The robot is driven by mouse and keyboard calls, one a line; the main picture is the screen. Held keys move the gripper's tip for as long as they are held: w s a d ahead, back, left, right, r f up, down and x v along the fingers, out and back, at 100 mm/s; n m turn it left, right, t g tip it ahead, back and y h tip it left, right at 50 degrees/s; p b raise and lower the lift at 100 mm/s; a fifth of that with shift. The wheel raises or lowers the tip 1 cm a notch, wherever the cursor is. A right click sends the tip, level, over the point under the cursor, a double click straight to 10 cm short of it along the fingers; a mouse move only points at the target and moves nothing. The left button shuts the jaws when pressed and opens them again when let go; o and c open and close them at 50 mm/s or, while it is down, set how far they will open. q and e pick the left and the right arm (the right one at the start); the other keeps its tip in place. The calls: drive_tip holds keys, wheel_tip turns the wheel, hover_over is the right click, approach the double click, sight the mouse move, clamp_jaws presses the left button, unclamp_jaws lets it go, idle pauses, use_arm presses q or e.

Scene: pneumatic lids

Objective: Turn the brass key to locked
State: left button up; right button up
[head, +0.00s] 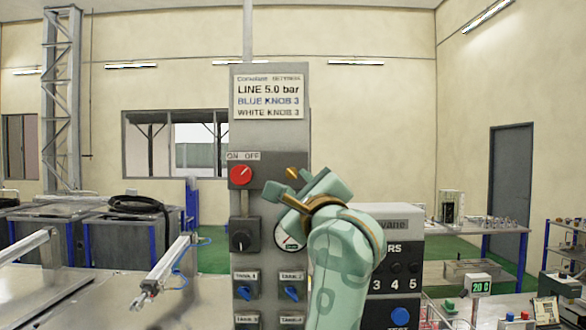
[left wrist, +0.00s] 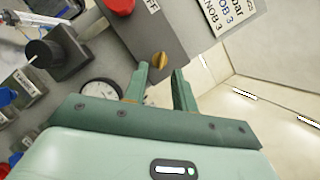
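The brass key (head: 292,173) sits on the dark box at the upper part of the grey panel (head: 270,140). It also shows in the left wrist view (left wrist: 160,60), as a small brass knob on the grey box face. My left gripper (head: 291,187) is in front of the panel, just below the key in the head view. In the left wrist view its two green fingers (left wrist: 160,72) stand apart, with the key in line with the gap at their tips. I see no clear contact. Any marking by the key is hidden or too small to read. My right gripper is out of view.
A red knob (head: 241,175) under an ON OFF label is left of the key. A black knob (head: 240,241), a gauge (left wrist: 103,92) and several blue knobs lie lower on the panel. A sign (head: 269,97) is above. A black box (head: 397,268) stands to the right.

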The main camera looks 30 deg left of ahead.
sight(292, 175)
use_arm(q)
drive_tip(key=x, duration=0.2)
drive_tip(key=shift+w+a+r+p, duration=0.15)
drive_tip(key=shift+a+r+p, duration=0.05)
drive_tip(key=shift+p, duration=0.1)
drive_tip(key=shift+w+a, duration=0.45)
drive_tip(key=shift+a, duration=0.05)
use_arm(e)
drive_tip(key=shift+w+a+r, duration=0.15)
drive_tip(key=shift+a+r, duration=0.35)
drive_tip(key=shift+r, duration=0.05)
use_arm(q)
drive_tip(key=shift+d, duration=0.1)
drive_tip(key=c, duration=0.4)
clamp_jaws()
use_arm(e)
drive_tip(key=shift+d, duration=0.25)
